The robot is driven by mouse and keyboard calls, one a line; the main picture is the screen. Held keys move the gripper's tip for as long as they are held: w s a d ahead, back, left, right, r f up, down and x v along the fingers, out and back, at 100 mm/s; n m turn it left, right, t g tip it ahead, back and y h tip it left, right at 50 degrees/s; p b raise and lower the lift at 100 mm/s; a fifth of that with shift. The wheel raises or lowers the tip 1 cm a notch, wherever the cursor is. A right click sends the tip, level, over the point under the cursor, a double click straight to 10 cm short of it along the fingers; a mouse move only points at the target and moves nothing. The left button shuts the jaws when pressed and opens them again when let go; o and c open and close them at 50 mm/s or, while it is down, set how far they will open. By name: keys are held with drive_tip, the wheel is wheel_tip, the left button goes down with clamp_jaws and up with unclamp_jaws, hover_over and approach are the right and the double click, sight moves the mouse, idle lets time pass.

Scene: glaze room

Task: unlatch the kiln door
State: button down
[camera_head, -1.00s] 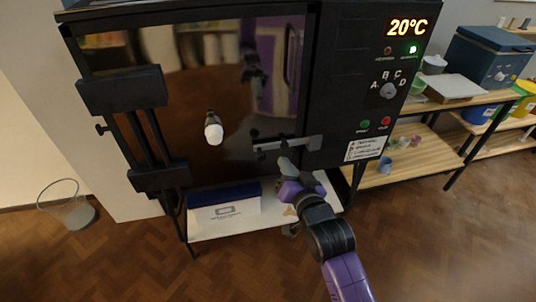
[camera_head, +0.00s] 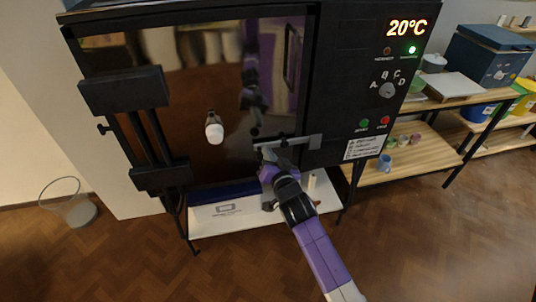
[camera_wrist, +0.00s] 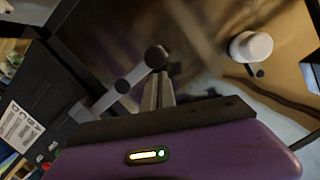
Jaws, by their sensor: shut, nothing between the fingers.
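The kiln door (camera_head: 180,85) is a dark reflective panel and it is closed. A grey latch bar (camera_head: 300,143) lies across the door's lower right edge, reaching onto the control panel side.
The control panel (camera_head: 387,80) reads 20°C, right of the door. A dark hinge bracket (camera_head: 123,92) is at the left.

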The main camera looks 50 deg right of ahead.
drive_tip(key=shift+f, duration=0.15)
idle(0.3)
drive_tip(key=s+d+f+n+g+h+b, duration=0.1)
drive_tip(key=s+d+f+n+h+b, duration=0.1)
drive_tip(key=f+n+b, duration=0.8)
drive_tip(key=shift+d+n+g+h+b, duration=0.45)
drive_tip(key=shift+n+h+b, duration=0.45)
drive_tip(key=shift+n+b, duration=1.6)
drive_tip(key=shift+s+d, duration=0.1)
drive_tip(key=shift+d, duration=0.1)
